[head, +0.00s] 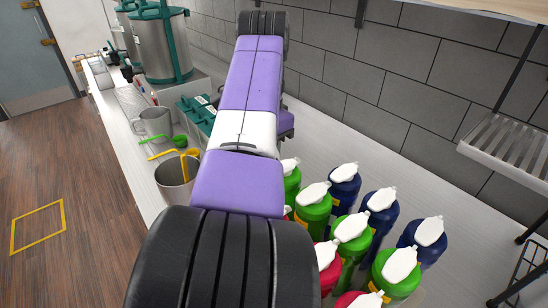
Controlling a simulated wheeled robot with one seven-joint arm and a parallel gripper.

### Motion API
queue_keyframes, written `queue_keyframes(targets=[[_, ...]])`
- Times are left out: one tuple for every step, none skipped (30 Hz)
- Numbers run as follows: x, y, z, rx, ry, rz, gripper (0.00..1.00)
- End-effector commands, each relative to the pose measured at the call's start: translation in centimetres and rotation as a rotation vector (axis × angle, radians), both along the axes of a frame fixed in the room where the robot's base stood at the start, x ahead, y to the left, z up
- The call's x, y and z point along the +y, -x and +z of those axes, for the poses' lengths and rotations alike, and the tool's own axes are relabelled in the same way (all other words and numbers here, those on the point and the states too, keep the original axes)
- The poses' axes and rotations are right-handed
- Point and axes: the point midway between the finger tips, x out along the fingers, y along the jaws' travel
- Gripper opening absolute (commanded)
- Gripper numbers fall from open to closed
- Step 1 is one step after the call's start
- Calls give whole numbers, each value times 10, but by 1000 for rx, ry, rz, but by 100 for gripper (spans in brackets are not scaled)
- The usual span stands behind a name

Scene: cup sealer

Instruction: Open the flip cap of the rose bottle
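Several bottles with white caps stand in rows on the counter at the lower right. Those with red bodies are at the front left of the group: one red bottle (329,276) beside my arm, another red bottle (358,299) cut off by the bottom edge, and a sliver of red further back beside my arm. No label is readable, so I cannot tell which one is the rose bottle. The white caps are too small to tell open from shut. My purple and black arm crosses the middle of the view. My gripper does not show.
Green bottles (392,275) and blue bottles (378,212) stand close beside the red ones. A metal pitcher (172,183) with coloured scoops, a second metal pitcher (153,123) and steel dispensers (165,48) line the counter. A tiled wall is behind; a rack (505,150) hangs at right.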

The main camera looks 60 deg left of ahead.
Motion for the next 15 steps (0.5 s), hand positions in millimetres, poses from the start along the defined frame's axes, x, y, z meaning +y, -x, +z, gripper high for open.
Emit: queue_keyframes(targets=[[0, 1, -3, 3, 3, 1, 0], [0, 1, -3, 4, 3, 0, 0], [0, 1, -3, 4, 3, 0, 0], [0, 1, -3, 4, 4, 0, 0], [0, 1, -3, 4, 4, 0, 0], [0, 1, -3, 4, 4, 0, 0], [0, 1, -3, 4, 4, 0, 0], [0, 1, -3, 4, 4, 0, 0], [0, 1, -3, 4, 4, 0, 0], [-1, 1, -3, 4, 4, 0, 0], [-1, 1, -3, 4, 4, 0, 35], [-1, 1, -3, 4, 4, 0, 43], [-1, 1, -3, 3, 4, 0, 48], [-1, 1, -3, 3, 4, 0, 54], [0, 1, -3, 3, 3, 0, 55]])
